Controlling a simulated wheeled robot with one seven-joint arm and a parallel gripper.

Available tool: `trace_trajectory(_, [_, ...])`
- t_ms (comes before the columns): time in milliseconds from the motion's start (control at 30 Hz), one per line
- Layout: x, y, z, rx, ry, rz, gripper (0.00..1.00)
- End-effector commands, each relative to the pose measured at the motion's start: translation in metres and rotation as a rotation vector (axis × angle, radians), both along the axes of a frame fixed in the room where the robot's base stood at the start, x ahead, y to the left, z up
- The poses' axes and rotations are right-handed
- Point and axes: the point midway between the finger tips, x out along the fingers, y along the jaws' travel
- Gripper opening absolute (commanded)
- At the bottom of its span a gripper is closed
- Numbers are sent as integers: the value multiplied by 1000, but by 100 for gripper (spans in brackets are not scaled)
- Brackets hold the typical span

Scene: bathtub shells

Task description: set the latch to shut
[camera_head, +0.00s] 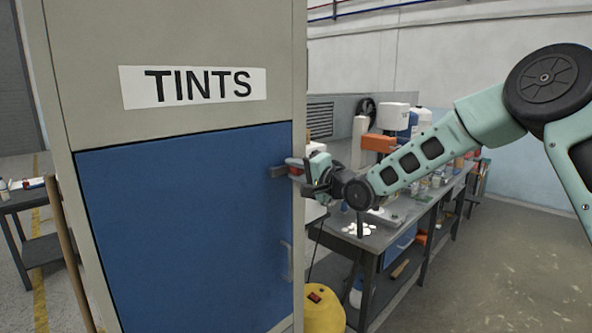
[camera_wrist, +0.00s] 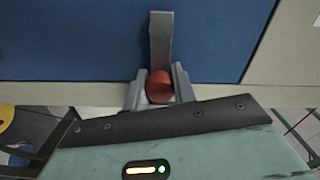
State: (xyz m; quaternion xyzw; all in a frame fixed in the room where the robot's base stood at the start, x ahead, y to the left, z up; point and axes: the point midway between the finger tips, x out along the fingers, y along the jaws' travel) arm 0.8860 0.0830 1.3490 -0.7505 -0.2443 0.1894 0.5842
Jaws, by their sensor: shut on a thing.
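The latch is a grey bar with a red end. In the head view the latch (camera_head: 278,171) lies about level across the right edge of the blue door (camera_head: 190,230) on the cabinet marked TINTS. In the wrist view the latch's grey bar (camera_wrist: 160,38) reaches over the blue door, and its red end sits between my fingers. My gripper (camera_head: 296,172) comes from the right and is shut on the red end. The wrist view shows a finger of my gripper (camera_wrist: 159,90) on each side of it. The fingers hide part of the red end.
A grey pull handle (camera_head: 287,262) is lower on the door's right side. A workbench (camera_head: 395,228) with bottles and tools stands behind my arm on the right. A yellow object (camera_head: 322,308) is on the floor beside the cabinet. The floor at lower right is clear.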

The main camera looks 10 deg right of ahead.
Motion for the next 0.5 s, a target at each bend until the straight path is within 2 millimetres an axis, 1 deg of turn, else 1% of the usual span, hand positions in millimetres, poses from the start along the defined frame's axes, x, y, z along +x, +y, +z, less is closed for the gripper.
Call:
trace_trajectory(267, [0,-1,-2,2,5,-2,0])
trace_trajectory(300, [0,-1,-2,2,5,-2,34])
trace_trajectory(333, [0,-1,-2,2,5,-2,43])
trace_trajectory(367, [0,-1,-2,2,5,-2,48])
trace_trajectory(500, [0,0,-1,1,3,0,48])
